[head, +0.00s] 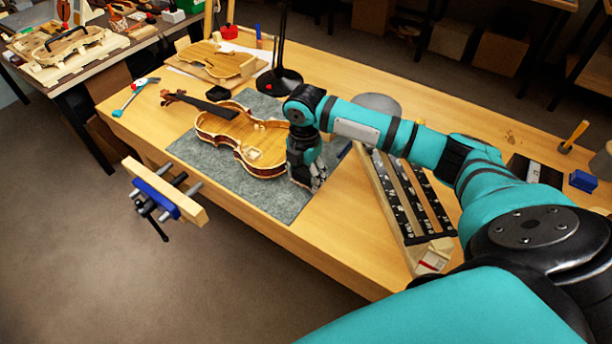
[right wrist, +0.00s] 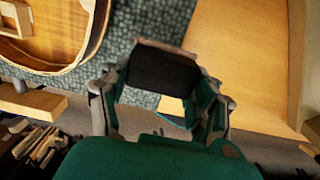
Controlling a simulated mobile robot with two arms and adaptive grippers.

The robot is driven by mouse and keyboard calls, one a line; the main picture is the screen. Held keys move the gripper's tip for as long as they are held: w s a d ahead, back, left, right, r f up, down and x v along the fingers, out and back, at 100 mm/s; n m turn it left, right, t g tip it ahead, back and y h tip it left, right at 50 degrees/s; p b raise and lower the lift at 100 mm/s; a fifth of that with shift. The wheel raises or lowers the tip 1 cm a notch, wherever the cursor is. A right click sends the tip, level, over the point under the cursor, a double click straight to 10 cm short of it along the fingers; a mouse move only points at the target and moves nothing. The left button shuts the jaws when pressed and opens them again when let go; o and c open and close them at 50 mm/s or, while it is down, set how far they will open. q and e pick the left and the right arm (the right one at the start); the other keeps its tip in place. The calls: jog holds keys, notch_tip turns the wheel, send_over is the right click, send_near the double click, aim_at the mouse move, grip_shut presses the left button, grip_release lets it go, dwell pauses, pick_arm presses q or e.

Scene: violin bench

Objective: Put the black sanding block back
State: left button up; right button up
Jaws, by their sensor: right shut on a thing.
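The black sanding block (right wrist: 162,70) is between the fingers of my right gripper (right wrist: 160,92) in the right wrist view; a brownish edge shows along its far side. In the head view my right gripper (head: 309,180) points down near the right edge of the grey-green mat (head: 285,203), just right of the violin body (head: 235,133). The block is mostly hidden there by the fingers. I cannot tell whether it touches the mat. My left gripper is not in view.
A slotted wooden rack (head: 431,262) with dark strips stands right of the mat. A small black box (head: 217,93), a black lamp stand (head: 279,80) and a violin plate on a board (head: 217,60) are behind. A vise (head: 165,192) juts from the front edge. Bare bench lies right of the mat.

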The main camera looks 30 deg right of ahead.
aim_at(306, 179)
jog(key=shift+w+d+f, duration=0.1)
jog(key=shift+w+d, duration=0.4)
jog(key=shift+w, duration=0.15)
jog(key=shift+w+d+f+p, duration=0.1)
jog(key=shift+d+f+p, duration=0.1)
jog(key=shift+f, duration=0.7)
jog(key=shift+w+d+f+p, duration=0.1)
jog(key=shift+f+p, duration=0.1)
jog(key=shift+f, duration=0.7)
jog(key=shift+f, duration=0.1)
jog(key=o, duration=1)
jog(key=shift+o, duration=0.2)
notch_tip(306, 179, up, 12)
jog(key=shift+r+b, duration=0.15)
jog(key=shift+b, duration=0.2)
